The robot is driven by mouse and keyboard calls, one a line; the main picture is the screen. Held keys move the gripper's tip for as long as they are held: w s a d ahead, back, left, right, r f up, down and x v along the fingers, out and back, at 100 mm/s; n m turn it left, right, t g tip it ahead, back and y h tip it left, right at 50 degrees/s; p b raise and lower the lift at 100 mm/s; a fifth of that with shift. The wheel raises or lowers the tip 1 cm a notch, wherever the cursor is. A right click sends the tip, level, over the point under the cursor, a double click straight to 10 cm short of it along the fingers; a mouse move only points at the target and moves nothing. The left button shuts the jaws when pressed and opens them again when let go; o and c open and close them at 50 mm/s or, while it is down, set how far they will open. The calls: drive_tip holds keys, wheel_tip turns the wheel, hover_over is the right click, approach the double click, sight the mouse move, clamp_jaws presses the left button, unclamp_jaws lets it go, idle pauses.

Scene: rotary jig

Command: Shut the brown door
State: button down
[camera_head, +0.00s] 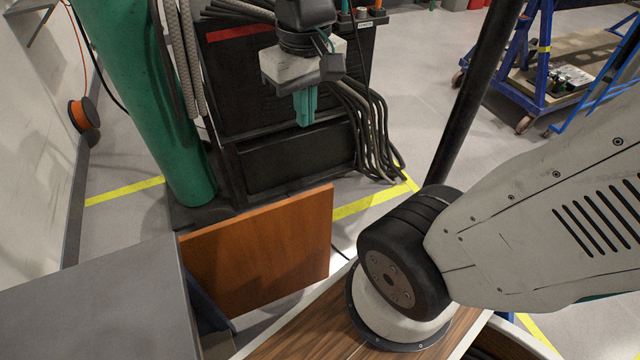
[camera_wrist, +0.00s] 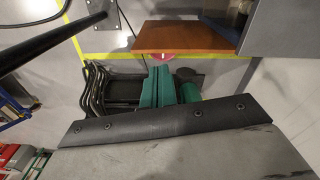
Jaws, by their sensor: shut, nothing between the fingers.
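The brown door (camera_head: 262,245) stands open beside the grey cabinet (camera_head: 110,300), its panel reaching to the right from the cabinet's corner. Its inner edge near the cabinet is partly hidden by the cabinet top. The door also shows in the wrist view (camera_wrist: 186,38), at the top, next to the grey cabinet side (camera_wrist: 280,30). My gripper (camera_head: 305,110) has green fingers pointing down, shut and empty. It appears higher in the head picture than the door, apart from it. In the wrist view the fingers (camera_wrist: 157,88) lie below the door's lower edge in the picture.
A green cylinder (camera_head: 135,90) and a dark machine (camera_head: 290,160) with several hoses (camera_head: 370,125) stand behind the door. A red round part (camera_wrist: 165,57) shows at the door's edge. A black post (camera_head: 475,90) rises at right. A blue cart (camera_head: 545,60) stands far right.

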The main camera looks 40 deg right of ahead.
drive_tip(key=w+d+f+m+g, duration=0.1)
drive_tip(key=w+d+f, duration=0.4)
drive_tip(key=w+f, duration=0.35)
drive_tip(key=w+d+f+m+g, duration=0.1)
drive_tip(key=w+d+f, duration=0.4)
drive_tip(key=w+f, duration=0.4)
drive_tip(key=d+f+g, duration=0.1)
drive_tip(key=d+f, duration=0.3)
drive_tip(key=f, duration=0.8)
drive_tip(key=s+a+f, duration=0.2)
drive_tip(key=s+f, duration=0.4)
drive_tip(key=f, duration=0.3)
drive_tip(key=shift+f+m+y, duration=0.25)
drive_tip(key=shift+m+y, duration=0.05)
drive_tip(key=shift+y, duration=0.1)
